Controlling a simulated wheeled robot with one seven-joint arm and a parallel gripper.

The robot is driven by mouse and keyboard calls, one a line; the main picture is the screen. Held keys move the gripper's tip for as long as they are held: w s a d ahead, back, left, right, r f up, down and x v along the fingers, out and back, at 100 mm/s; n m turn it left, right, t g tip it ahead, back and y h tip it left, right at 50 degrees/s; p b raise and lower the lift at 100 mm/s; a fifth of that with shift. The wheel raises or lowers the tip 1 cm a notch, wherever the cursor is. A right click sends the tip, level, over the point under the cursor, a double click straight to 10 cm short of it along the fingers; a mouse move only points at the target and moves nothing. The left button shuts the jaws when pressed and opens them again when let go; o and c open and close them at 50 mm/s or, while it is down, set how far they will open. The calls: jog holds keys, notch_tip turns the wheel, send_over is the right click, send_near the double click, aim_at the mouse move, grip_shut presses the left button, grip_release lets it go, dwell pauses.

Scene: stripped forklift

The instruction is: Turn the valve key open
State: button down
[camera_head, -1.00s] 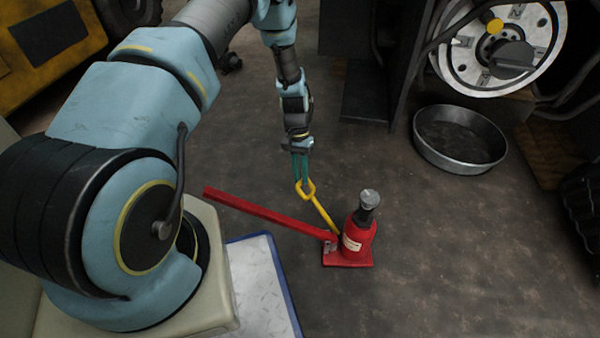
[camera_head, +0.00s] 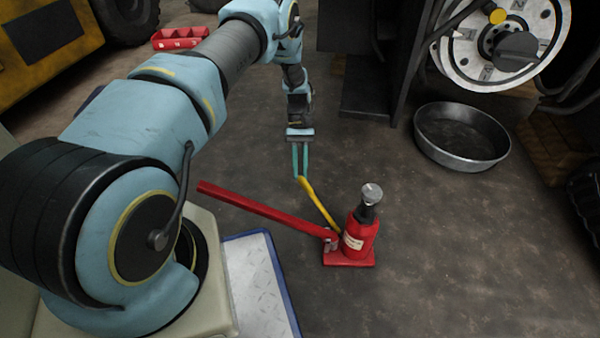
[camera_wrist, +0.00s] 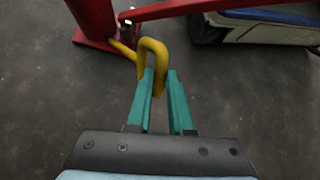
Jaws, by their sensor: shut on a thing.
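The valve key is a yellow rod (camera_head: 320,206) with a looped handle, reaching to the base of a red bottle jack (camera_head: 360,238). My gripper (camera_head: 301,172) has teal fingers and is shut on the handle end of the key. In the wrist view the yellow loop (camera_wrist: 152,62) shows between and just beyond the fingertips of my gripper (camera_wrist: 160,82). The far end of the key meets the jack body (camera_wrist: 92,22), where its fit is hard to make out. The jack stands upright on the floor.
The jack's long red lever (camera_head: 262,209) sticks out to the left, close to my gripper. A round metal pan (camera_head: 462,160) lies behind at right, near a wheel hub (camera_head: 500,45). A red tray (camera_head: 180,39) sits far back.

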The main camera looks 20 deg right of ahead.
jog(key=shift+n, duration=0.3)
jog(key=c, duration=0.8)
grip_release()
jog(key=p+v, duration=0.1)
jog(key=v, duration=0.9)
jog(key=shift+w, duration=0.4)
jog(key=shift+d+r, duration=0.1)
jog(key=shift+d, duration=0.05)
notch_tip(320, 180, up, 15)
jog(key=p, duration=0.9)
